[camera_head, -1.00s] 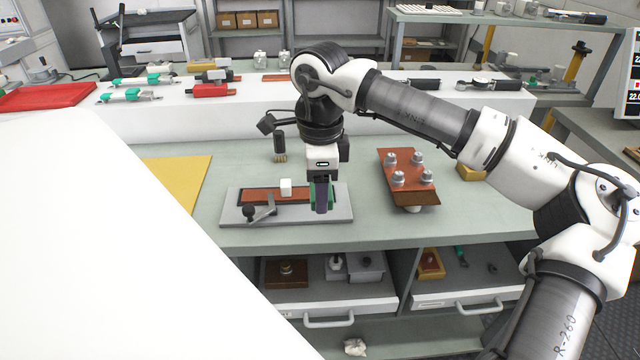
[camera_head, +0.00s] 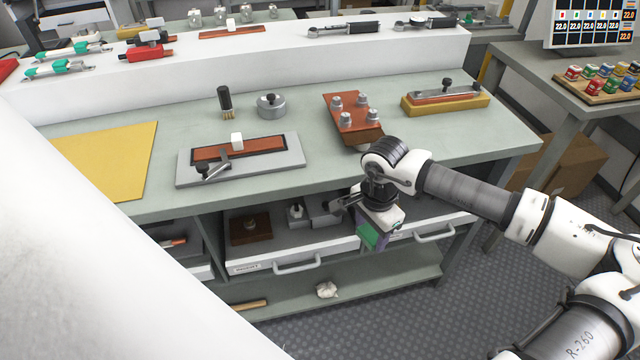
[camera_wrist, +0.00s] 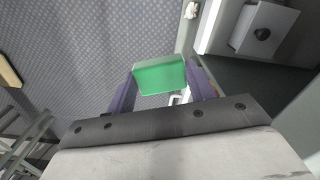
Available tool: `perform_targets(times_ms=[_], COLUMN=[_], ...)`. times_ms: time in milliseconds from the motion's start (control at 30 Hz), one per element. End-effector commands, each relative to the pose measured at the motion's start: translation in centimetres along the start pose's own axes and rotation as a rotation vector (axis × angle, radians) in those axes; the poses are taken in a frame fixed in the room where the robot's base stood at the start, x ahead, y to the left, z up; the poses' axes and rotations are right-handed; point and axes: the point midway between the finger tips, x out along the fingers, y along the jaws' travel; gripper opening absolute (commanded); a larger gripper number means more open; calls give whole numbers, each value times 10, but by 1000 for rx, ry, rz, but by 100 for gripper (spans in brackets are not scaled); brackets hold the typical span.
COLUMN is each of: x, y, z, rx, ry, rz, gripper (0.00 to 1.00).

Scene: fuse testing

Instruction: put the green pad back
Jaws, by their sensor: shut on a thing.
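The green pad (camera_wrist: 160,77) is a small flat block held between my gripper's purple fingers in the wrist view. In the head view the pad (camera_head: 372,236) hangs below my gripper (camera_head: 371,240), which is shut on it. My gripper is in front of the bench, at about the height of its drawers. The floor shows beneath the pad in the wrist view. The grey plate (camera_head: 290,160) with a brown strip, white block and small lever stands on the bench, behind and left of my gripper.
A copper plate with metal knobs (camera_head: 352,122) stands on the bench behind my arm. A yellow mat (camera_head: 105,165) lies at left. A lower shelf (camera_head: 400,277) holds a crumpled white thing.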

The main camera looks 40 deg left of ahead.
Motion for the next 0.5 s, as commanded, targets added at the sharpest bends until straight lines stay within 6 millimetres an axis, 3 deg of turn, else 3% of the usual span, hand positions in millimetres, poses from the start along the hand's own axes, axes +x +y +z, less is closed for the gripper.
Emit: perform_targets(times_ms=[100,300,500], x=[59,147,203], y=[39,92,126], z=[-42,-104,-144], rx=[-74,-221,-318], ry=[-2,0,1], rz=[5,4,3], gripper=[32,32,32])
